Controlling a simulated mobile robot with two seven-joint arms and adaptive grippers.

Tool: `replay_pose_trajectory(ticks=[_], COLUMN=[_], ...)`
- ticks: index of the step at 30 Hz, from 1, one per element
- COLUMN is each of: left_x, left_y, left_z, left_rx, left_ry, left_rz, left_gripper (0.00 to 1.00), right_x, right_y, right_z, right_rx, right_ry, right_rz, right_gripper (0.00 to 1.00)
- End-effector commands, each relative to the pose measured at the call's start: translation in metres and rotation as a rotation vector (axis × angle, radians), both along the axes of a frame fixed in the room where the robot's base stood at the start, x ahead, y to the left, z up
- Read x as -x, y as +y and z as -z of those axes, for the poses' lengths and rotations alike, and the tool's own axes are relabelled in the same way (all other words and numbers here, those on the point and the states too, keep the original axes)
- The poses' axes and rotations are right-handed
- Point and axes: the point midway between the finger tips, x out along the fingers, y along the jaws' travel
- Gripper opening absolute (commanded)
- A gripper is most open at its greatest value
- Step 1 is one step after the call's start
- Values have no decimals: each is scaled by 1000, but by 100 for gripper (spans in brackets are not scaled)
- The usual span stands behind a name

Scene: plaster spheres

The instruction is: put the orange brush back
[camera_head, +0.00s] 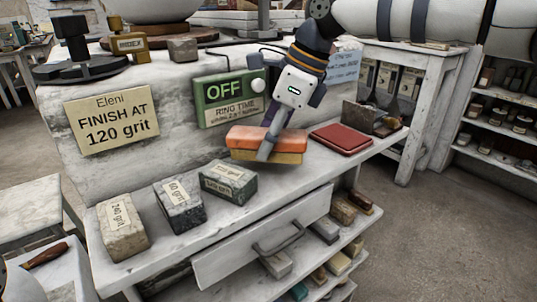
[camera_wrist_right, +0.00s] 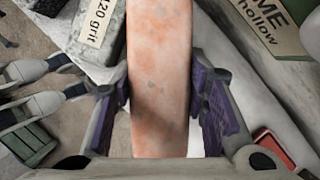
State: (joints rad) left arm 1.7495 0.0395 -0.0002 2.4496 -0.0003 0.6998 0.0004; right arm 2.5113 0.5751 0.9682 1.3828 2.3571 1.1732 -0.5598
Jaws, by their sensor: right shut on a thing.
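The orange brush (camera_head: 244,137) is a long block with an orange upper layer and a paler tan layer below. My right gripper (camera_head: 266,149) is shut on it around the middle, coming down from above. In the right wrist view the worn orange top of the brush (camera_wrist_right: 161,70) runs lengthwise between the purple finger pads (camera_wrist_right: 163,105). The brush is over the right part of the worktable, in front of the green OFF sign. I cannot tell whether its underside touches the tabletop. My left gripper cannot be made out.
Grit-labelled blocks (camera_head: 180,206) stand along the table's front left. A flat red tray (camera_head: 342,138) lies right of the brush. The green OFF sign (camera_head: 228,98) stands close behind. A drawer (camera_head: 225,262) with a handle is below the front edge, above shelves of small blocks.

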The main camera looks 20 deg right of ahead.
Motion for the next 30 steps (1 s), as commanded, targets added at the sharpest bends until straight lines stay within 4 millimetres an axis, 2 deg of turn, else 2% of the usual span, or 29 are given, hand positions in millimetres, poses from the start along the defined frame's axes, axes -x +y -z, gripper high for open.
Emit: replay_pose_trajectory(ticks=[3, 5, 15, 16, 18, 27, 30], left_x=[0, 0, 0, 0, 0, 0, -1], left_y=[0, 0, 0, 0, 0, 0, 0], left_z=[0, 0, -1, 0, 0, 0, -1], left_rx=[0, 0, 0, 0, 0, 0, 0], left_ry=[0, 0, -2, -1, -1, -1, -3], left_rz=[0, 0, 0, 0, 0, 0, 0], left_gripper=[95, 95, 95, 95, 95, 95, 95], right_x=[-1, -1, -1, -1, -1, -1, 0], right_y=[-1, -1, -1, -1, -1, -1, -4], right_z=[23, 31, 36, 36, 36, 34, 22], right_rx=[2, 1, 0, 0, 1, 0, -1], right_ry=[3, 1, 0, 0, 1, 0, -4], right_rz=[-1, 0, 1, 1, 1, 1, 2], right_gripper=[9, 9, 9, 47, 61, 61, 61])
